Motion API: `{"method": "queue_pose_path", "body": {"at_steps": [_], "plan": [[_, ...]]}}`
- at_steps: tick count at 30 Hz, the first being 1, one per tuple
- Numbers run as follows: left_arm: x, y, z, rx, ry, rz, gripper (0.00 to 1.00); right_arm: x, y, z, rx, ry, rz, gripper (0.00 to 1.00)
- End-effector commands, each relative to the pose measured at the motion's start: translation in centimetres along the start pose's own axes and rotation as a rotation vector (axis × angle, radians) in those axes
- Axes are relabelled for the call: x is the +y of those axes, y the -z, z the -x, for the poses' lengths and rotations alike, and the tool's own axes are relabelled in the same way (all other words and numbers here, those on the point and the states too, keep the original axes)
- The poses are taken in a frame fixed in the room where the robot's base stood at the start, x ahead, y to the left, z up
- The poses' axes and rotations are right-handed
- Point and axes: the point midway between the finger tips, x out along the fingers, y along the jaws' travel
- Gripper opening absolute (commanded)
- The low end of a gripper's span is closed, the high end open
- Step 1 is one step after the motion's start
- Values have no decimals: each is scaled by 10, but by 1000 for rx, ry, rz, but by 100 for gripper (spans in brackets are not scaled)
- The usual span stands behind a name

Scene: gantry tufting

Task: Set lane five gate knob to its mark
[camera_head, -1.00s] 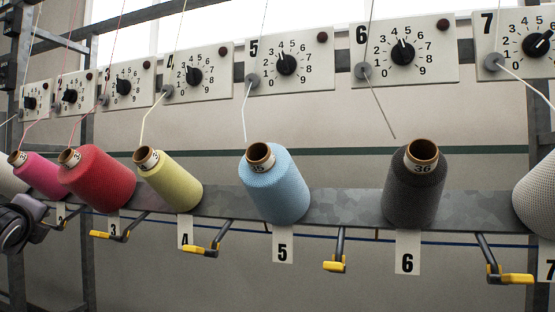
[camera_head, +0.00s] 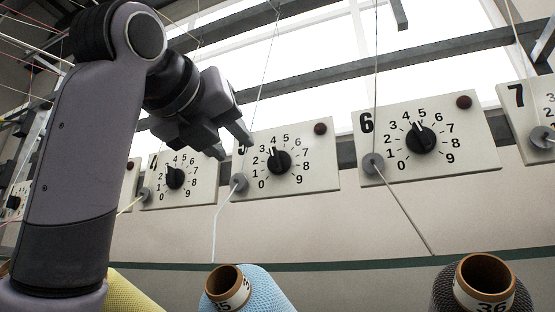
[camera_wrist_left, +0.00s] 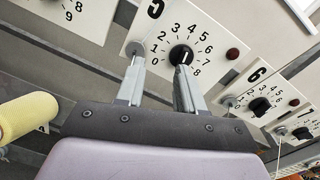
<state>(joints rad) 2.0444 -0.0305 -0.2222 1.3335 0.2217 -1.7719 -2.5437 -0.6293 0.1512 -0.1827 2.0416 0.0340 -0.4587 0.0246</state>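The lane five gate knob (camera_head: 278,161) is a round black dial with a white pointer on the white lane five panel (camera_head: 318,178), numbered 0 to 9. Its pointer leans up and left, around the 3 and 4. I cannot make out a separate target mark. My left gripper (camera_head: 233,146) is open and empty, up and left of the knob, its fingers over the panel's upper left corner and hiding part of the 5 label. In the left wrist view, the fingers of the gripper (camera_wrist_left: 158,80) are spread, with the knob (camera_wrist_left: 181,55) just beyond the right fingertip. My right gripper is not in view.
A grey thread guide (camera_head: 239,183) with a white thread sits at the panel's left edge. Panels four (camera_head: 200,190) and six (camera_head: 470,155) flank it. A blue yarn cone (camera_head: 262,290) stands below. A red button (camera_head: 320,128) is at the panel's upper right.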

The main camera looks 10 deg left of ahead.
Motion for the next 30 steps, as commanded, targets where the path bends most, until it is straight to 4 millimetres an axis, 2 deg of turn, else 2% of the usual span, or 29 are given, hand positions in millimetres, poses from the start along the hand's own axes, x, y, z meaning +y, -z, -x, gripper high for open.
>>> {"method": "queue_pose_path", "body": {"at_steps": [1,3,6,19,23,30], "plan": [[-16,1,7,3,22,-31,37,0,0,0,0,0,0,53],[-29,3,13,8,38,-60,37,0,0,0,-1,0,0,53],[-36,4,12,11,47,-77,37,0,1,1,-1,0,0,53],[-39,5,-47,12,47,-76,37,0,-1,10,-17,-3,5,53],[-38,5,-54,11,46,-76,37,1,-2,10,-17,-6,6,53],[-38,5,-55,9,46,-75,37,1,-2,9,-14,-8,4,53]]}}
